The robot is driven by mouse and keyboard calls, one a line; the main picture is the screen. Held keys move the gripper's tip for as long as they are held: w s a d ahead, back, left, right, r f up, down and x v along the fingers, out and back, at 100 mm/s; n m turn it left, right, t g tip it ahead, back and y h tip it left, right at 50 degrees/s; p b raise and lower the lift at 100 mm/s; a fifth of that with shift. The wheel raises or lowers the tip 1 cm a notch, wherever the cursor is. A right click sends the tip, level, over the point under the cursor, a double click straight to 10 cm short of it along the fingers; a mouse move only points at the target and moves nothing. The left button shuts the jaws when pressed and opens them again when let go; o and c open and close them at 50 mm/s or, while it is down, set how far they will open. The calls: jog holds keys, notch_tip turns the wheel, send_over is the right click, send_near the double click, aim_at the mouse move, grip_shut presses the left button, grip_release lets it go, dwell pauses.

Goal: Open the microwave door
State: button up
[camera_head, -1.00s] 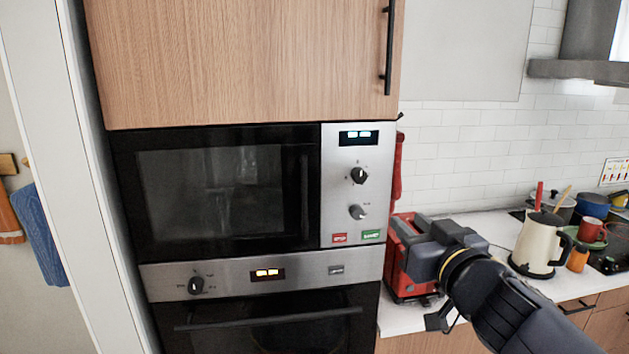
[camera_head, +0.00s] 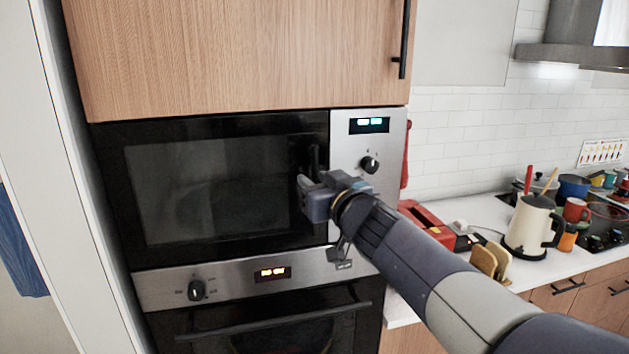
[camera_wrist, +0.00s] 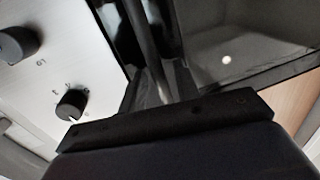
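The microwave (camera_head: 205,125) is built into the tall unit, and its black-framed glass door (camera_head: 195,190) looks shut. The dark vertical door handle (camera_head: 315,158) is at the door's right side, beside the silver control panel. My gripper (camera_head: 306,188) is at the handle, covering its lower part in the head view. In the wrist view, the handle (camera_wrist: 142,38) runs down towards my gripper (camera_wrist: 163,85), with the panel knobs to its left and the door glass to its right. The fingertips are dark and partly hidden, so I cannot tell whether they are closed around the handle.
An oven (camera_head: 270,325) with a bar handle sits below the microwave, and a wooden cabinet (camera_head: 235,55) is above.

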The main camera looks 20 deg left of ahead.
jog(key=shift+w+a, duration=0.35)
grip_shut()
dwell(0.4)
